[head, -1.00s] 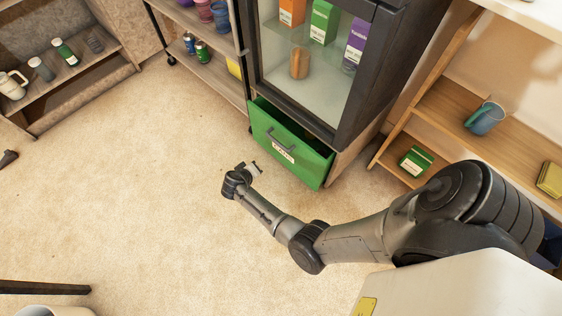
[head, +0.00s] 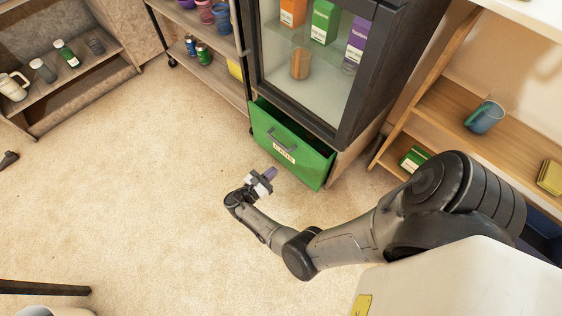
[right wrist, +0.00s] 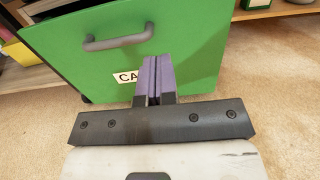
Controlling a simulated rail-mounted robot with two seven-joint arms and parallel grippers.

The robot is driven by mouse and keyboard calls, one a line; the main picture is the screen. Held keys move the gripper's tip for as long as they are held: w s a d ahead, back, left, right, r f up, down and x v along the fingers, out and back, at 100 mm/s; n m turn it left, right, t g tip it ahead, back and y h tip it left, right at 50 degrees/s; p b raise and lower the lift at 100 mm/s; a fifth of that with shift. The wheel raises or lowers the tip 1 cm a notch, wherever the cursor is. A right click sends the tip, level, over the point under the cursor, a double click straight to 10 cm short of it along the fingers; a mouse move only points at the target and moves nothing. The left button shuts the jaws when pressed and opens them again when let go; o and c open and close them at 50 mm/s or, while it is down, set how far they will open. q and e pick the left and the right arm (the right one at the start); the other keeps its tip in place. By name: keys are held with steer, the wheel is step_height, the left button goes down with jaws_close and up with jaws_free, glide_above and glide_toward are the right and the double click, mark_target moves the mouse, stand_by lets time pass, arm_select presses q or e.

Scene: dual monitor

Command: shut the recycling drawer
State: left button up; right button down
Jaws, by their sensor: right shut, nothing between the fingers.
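The green recycling drawer (head: 290,146) sits pulled out at the bottom of a dark-framed glass cabinet, with a grey handle and a white label on its front. In the right wrist view the drawer front (right wrist: 200,40) fills the upper middle, its handle (right wrist: 118,38) up and left of my fingers and its label partly hidden behind them. My right gripper (head: 270,173) is shut and empty, its purple fingertips pointing at the drawer front near the lower edge of the label. The right wrist view shows the fingers (right wrist: 157,75) pressed together; I cannot tell whether they touch the front. My left gripper is not in view.
The glass cabinet (head: 345,100) stands above the drawer. A shelf unit with cans (head: 202,54) is to its left, and a wooden shelf with a blue mug (head: 485,118) is to its right. The carpet (head: 150,190) in front is clear.

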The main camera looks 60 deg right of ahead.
mark_target(300, 146)
steer(key=b+x, duration=0.3)
steer(key=x, duration=0.8)
steer(key=shift+d+f+b, duration=0.15)
steer(key=shift+b, duration=0.25)
steer(key=shift+b+x, duration=0.35)
steer(key=shift+x, duration=0.5)
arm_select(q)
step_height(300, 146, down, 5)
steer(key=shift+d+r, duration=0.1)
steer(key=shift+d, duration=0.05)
arm_select(e)
steer(key=shift+s+d, duration=0.1)
steer(key=p+x, duration=0.1)
steer(key=x, duration=0.1)
steer(key=p+x, duration=0.1)
steer(key=x, duration=0.1)
steer(key=shift+d+r, duration=0.2)
steer(key=shift+d, duration=0.05)
steer(key=shift+a+f, duration=0.15)
steer(key=shift+a, duration=0.05)
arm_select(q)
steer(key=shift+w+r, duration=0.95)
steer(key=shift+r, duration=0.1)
arm_select(e)
steer(key=shift+d, duration=0.1)
